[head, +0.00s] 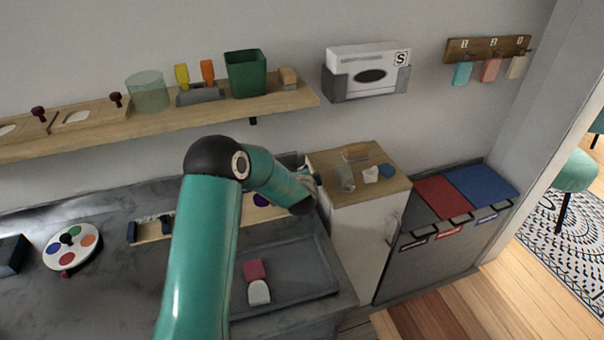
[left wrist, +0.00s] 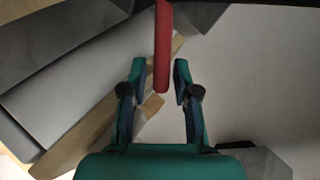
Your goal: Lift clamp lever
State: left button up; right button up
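A red bar, which looks like the clamp lever (left wrist: 162,45), hangs into the left wrist view from the top edge. Its lower end lies between the two fingers of my left gripper (left wrist: 160,72). The fingers are apart, with a visible gap on the right side; on the left the gap is small, and I cannot tell whether they touch. In the head view my left arm reaches to the wooden-topped cabinet (head: 334,190), and its gripper end (head: 308,184) is mostly hidden behind the wrist. The lever cannot be made out there. My right gripper is not in view.
The cabinet top carries a clear glass (head: 345,178) and small white and blue items. A grey tray (head: 300,285) with a pink and white block lies on the counter. A wooden shelf (head: 180,117) runs above. Red and blue-lidded bins (head: 440,197) stand at right.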

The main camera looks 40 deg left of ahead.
pick_arm(q)
jog(key=shift+s, duration=0.25)
jog(key=v, duration=1.2)
jog(key=shift+w+f, duration=0.1)
